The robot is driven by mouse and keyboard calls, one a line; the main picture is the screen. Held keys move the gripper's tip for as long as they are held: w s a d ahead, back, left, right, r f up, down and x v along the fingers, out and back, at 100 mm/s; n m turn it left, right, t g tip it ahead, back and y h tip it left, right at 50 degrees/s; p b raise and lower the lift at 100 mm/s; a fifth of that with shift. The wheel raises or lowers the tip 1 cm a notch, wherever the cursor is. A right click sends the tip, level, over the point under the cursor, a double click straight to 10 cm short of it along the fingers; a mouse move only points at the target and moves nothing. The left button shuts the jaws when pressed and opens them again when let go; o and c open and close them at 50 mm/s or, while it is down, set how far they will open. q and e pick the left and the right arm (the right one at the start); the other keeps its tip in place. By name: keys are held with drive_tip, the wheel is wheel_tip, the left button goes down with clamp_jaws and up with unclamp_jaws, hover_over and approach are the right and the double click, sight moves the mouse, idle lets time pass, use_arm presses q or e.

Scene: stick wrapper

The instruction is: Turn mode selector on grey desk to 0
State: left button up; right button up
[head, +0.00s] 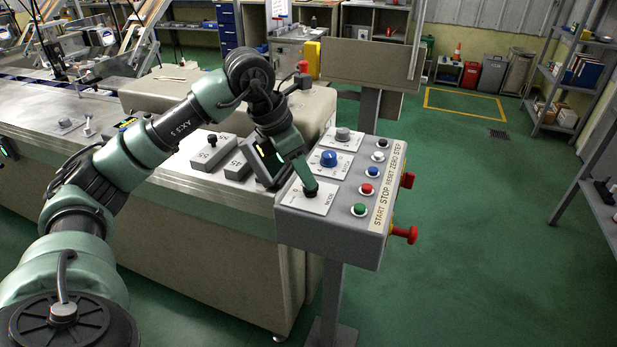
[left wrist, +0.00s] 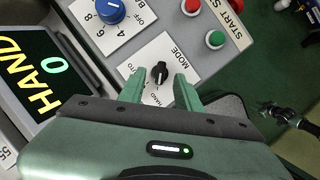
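The mode selector (left wrist: 160,73) is a small black knob on a white plate marked MODE, AUTO and HAND, on the grey desk (head: 330,236).
A blue dial (head: 328,158) and a grey knob (head: 343,134) sit behind the selector. Red (head: 366,189) and green (head: 360,209) buttons are to its right. A red mushroom button (head: 404,233) sticks out from the desk's side. Green floor lies open at right.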

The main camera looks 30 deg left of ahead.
use_arm(q)
drive_tip(key=shift+x, duration=1.35)
drive_tip(key=shift+w, duration=0.1)
clamp_jaws()
drive_tip(key=shift+m, duration=0.3)
drive_tip(key=m+h, duration=0.1)
drive_tip(key=m, duration=0.2)
drive_tip(key=shift+w+g, duration=0.1)
drive_tip(key=shift+g, duration=0.3)
drive_tip(key=shift+w+a+m+g+h+p, duration=0.1)
drive_tip(key=shift+m+g+h+p, duration=0.4)
drive_tip(key=shift+m, duration=1.9)
drive_tip(key=shift+r+g, duration=0.1)
drive_tip(key=shift+g, duration=0.2)
